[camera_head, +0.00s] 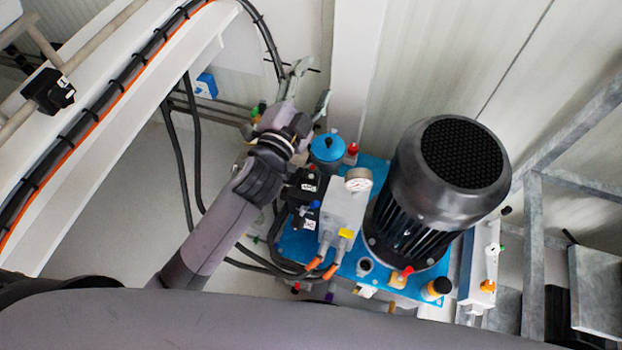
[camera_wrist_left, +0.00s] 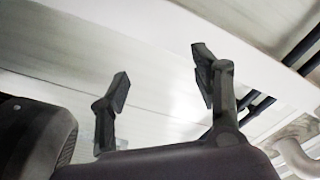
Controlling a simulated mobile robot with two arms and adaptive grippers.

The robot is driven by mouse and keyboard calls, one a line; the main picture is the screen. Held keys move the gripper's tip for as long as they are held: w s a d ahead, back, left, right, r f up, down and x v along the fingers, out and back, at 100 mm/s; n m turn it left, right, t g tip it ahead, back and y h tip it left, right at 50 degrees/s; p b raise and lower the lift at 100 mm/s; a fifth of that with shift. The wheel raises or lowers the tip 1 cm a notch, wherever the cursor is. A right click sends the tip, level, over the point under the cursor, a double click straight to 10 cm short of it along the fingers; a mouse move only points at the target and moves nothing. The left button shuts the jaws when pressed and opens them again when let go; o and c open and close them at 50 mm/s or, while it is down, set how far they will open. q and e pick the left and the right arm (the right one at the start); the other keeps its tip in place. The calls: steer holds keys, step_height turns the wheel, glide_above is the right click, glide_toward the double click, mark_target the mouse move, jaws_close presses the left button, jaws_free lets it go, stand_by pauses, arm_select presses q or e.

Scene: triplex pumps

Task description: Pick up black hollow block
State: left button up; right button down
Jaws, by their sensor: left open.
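A small black block (camera_head: 48,92) sits on a grey pipe at the far left in the head view. It looks like the black block of the task, but I cannot tell whether it is hollow. My left gripper (camera_head: 312,86) is open and empty, raised near the white wall at the top middle, well to the right of that block. In the left wrist view its two fingers (camera_wrist_left: 162,82) are spread apart with nothing between them, and no black block shows there. My right gripper is not in view.
A blue-based pump unit (camera_head: 290,245) with a large black motor (camera_head: 440,185) stands right of my left arm. A curved white beam (camera_head: 110,130) with black and orange cables runs between the block and my gripper. Grey metal frames (camera_head: 535,250) stand at right.

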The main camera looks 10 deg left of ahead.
arm_select(q)
steer(key=s+d+r+m+g+h, duration=0.1)
steer(key=s+d+r+m+h, duration=0.2)
steer(key=d+r+m+h, duration=0.8)
steer(key=s+d+m+g+h, duration=0.55)
steer(key=d+m+g, duration=0.25)
steer(key=m+g, duration=0.55)
steer(key=m+g+y, duration=0.4)
steer(key=m+y, duration=1.3)
steer(key=y, duration=0.5)
glide_above(309, 176)
step_height(309, 176, down, 21)
steer(key=shift+t, duration=0.25)
steer(key=f, duration=0.5)
steer(key=f+p, duration=0.1)
steer(key=f, duration=0.4)
steer(key=shift+s+a+f, duration=0.1)
steer(key=shift+s+f, duration=0.1)
steer(key=shift+f, duration=0.1)
steer(key=shift+w+f+p, duration=0.15)
steer(key=shift+f+p, duration=0.25)
steer(key=shift+f, duration=2.55)
